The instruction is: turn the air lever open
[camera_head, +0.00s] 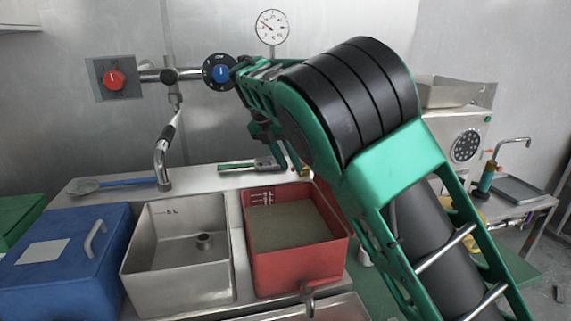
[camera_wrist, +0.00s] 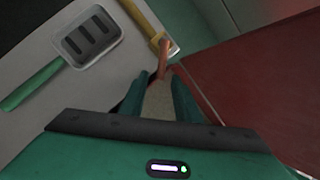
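No part is clearly marked as the air lever, and I cannot tell which one it is. On the wall pipe are a red knob (camera_head: 113,79) on a square plate and a blue-centred dial (camera_head: 220,72). My gripper (camera_head: 273,150) reaches over the back of the counter, right of and below the dial, partly hidden by my arm. In the wrist view its two dark green fingers (camera_wrist: 160,98) stand apart. A tan patch shows between them, and a copper-coloured piece (camera_wrist: 163,58) lies just beyond the tips. I see no clear grip on either.
A round gauge (camera_head: 272,27) is above the pipe. A green-handled tool (camera_head: 238,166) lies on the counter; a yellow-handled one (camera_wrist: 146,22) shows in the wrist view. A steel sink (camera_head: 180,255), red bin (camera_head: 295,262) and blue box (camera_head: 75,270) stand in front. A spout (camera_head: 163,160) rises at left.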

